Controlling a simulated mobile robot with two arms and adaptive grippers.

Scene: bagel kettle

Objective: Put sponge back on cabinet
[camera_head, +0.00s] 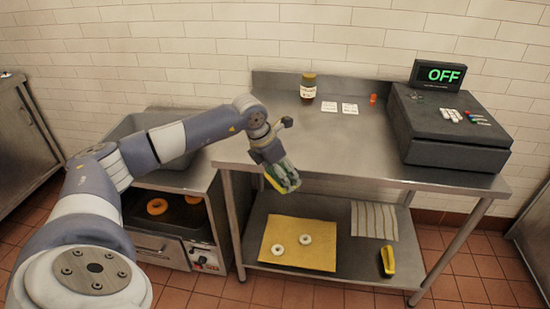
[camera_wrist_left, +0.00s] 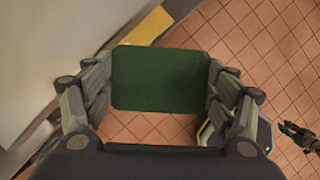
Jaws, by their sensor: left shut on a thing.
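The sponge, green on one face with yellow showing, is held in my left gripper (camera_head: 283,178) in front of the steel table's front edge. In the left wrist view the sponge's green face (camera_wrist_left: 160,78) fills the space between the two fingers. Open floor shows below it. A steel cabinet (camera_head: 25,140) stands at the far left in the head view. Another low steel unit (camera_head: 160,247) with a drawer front is left of the table. A dark claw, apparently my right gripper (camera_wrist_left: 298,132), shows at the right edge of the left wrist view; its opening is unclear.
The steel table (camera_head: 300,140) holds a jar (camera_head: 308,88), small white cards and a dark register (camera_head: 445,125) with an OFF display (camera_head: 438,74). Its lower shelf holds a yellow sheet (camera_head: 283,255) with two rings, a striped cloth (camera_head: 373,220) and a yellow object (camera_head: 388,261).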

